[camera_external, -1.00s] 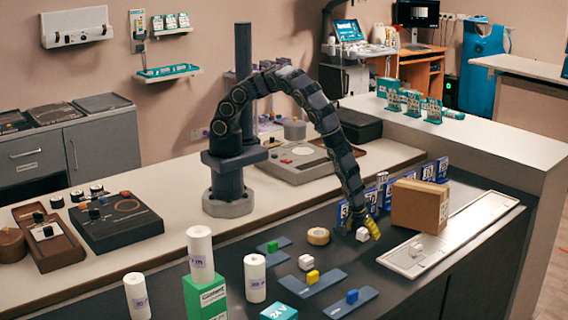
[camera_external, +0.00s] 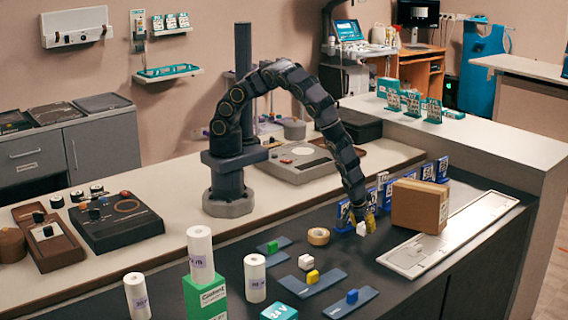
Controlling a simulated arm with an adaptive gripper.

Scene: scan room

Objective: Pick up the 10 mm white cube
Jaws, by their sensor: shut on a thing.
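My gripper (camera_external: 364,224), with yellow fingertips, is at the far end of the dark counter, left of the cardboard box. It is shut on a white cube (camera_external: 361,230), which shows at the fingertips, just above the counter. A third white cube (camera_external: 415,248) lies on the long pale tray. I cannot read the cubes' sizes from this view.
The cardboard box (camera_external: 419,206) stands close right of my gripper. Blue number signs (camera_external: 427,172) line the back. A tan tape roll (camera_external: 318,236) is to the left. White rolls (camera_external: 200,254) stand front left.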

